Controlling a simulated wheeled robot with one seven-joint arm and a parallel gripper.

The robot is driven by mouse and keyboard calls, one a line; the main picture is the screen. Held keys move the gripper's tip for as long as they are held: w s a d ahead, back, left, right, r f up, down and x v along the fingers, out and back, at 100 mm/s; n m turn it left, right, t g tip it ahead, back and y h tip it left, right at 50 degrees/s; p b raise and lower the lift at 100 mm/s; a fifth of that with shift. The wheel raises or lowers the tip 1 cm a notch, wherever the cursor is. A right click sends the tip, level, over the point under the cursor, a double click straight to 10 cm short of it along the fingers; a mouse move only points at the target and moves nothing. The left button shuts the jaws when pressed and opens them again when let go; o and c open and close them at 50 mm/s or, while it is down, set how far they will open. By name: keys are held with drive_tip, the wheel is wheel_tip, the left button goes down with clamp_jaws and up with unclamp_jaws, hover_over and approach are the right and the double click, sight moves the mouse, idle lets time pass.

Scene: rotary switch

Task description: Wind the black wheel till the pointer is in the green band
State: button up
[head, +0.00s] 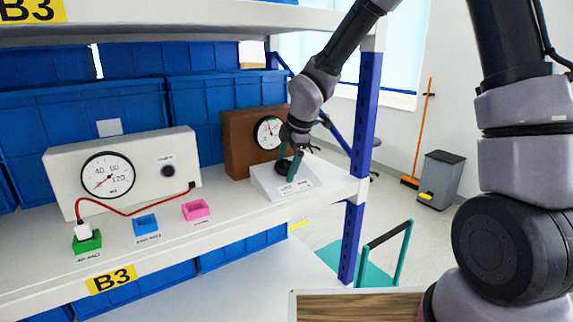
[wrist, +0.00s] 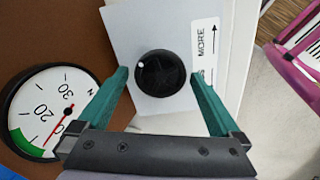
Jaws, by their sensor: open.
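The black wheel (wrist: 160,73) is a round knob on a white sloped panel (wrist: 130,30); in the head view the white box (head: 262,181) stands on the shelf and my gripper partly hides the wheel. My gripper (wrist: 160,78) is open, with one green finger on each side of the wheel and a visible gap to it. The gauge (wrist: 40,92) on a brown box (head: 237,150) has a red pointer (wrist: 54,135) beside the end of the green band (wrist: 28,143). My finger hides part of the dial, and I cannot tell whether the pointer is inside the band.
A label reading MORE with an arrow (wrist: 205,45) is beside the wheel. Left on the shelf are a cream meter box (head: 140,165), a red cable (head: 130,213), and green (head: 87,244), blue (head: 146,225) and pink (head: 196,210) sockets. A blue post (head: 365,120) stands to the right.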

drive_tip(key=v, duration=0.7)
